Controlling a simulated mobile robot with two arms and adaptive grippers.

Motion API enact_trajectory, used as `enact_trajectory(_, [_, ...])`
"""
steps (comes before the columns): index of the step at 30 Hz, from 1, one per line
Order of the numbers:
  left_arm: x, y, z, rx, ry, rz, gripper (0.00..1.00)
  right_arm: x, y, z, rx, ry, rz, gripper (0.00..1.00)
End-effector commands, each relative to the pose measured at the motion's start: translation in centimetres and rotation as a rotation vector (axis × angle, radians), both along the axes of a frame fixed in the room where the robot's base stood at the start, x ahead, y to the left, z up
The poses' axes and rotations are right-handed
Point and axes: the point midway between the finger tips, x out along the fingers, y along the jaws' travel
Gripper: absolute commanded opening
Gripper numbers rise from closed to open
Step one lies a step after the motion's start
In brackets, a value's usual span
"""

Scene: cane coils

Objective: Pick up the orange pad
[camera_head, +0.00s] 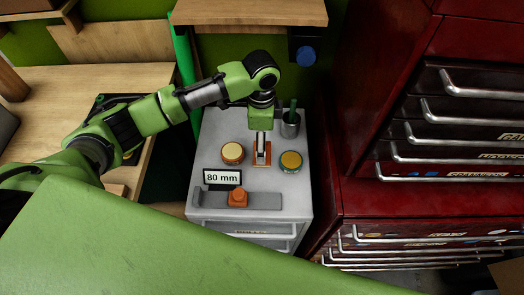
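My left gripper (261,150) points down over the grey cabinet top, coming from the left arm. Its fingers are small in view, and I cannot tell whether they are open or shut. A flat orange piece (262,161) lies right under and around the fingertips, partly hidden by them; whether they touch it is unclear. A second, darker orange block (238,198) sits on a grey bar nearer the front, apart from the gripper. I cannot tell for certain which one is the orange pad. My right gripper is not in view.
Round tins (232,152) and (291,161) stand left and right of the gripper. A grey cup (290,126) with a green item stands behind right. An "80 mm" sign (222,177) stands near the grey bar (265,200). Red drawers (420,190) rise at right; a wooden shelf (250,12) overhangs behind.

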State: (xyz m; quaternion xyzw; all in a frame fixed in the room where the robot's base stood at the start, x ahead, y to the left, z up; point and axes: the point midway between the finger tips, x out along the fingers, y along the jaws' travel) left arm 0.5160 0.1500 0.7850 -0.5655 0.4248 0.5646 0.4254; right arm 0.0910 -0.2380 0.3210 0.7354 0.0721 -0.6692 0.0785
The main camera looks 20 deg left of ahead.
Motion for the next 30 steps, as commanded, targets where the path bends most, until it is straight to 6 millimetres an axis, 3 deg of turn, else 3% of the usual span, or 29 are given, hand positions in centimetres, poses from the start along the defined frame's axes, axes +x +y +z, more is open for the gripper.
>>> enact_trajectory(3, [0.1,-0.1,-2.0,0.002,0.005,0.002,0.78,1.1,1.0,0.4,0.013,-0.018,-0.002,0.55])
enact_trajectory(7, [0.1,-0.1,-3.7,0.002,0.003,0.001,0.78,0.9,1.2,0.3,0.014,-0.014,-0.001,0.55])
enact_trajectory(16, [0.2,-0.1,-4.3,0.001,0.000,0.000,0.78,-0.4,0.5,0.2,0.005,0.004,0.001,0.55])
enact_trajectory(17, [0.2,-0.1,-4.3,0.001,0.000,0.000,0.76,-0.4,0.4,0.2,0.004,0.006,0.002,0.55])
enact_trajectory(21, [0.2,-0.1,-4.3,0.001,0.000,0.000,0.40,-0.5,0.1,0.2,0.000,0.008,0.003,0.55])
enact_trajectory(22, [0.2,-0.1,-4.3,0.001,0.000,0.000,0.36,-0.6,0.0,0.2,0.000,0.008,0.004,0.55])
enact_trajectory(30, [0.2,-0.1,-4.2,0.001,0.000,0.000,0.33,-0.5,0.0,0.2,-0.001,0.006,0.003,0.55])
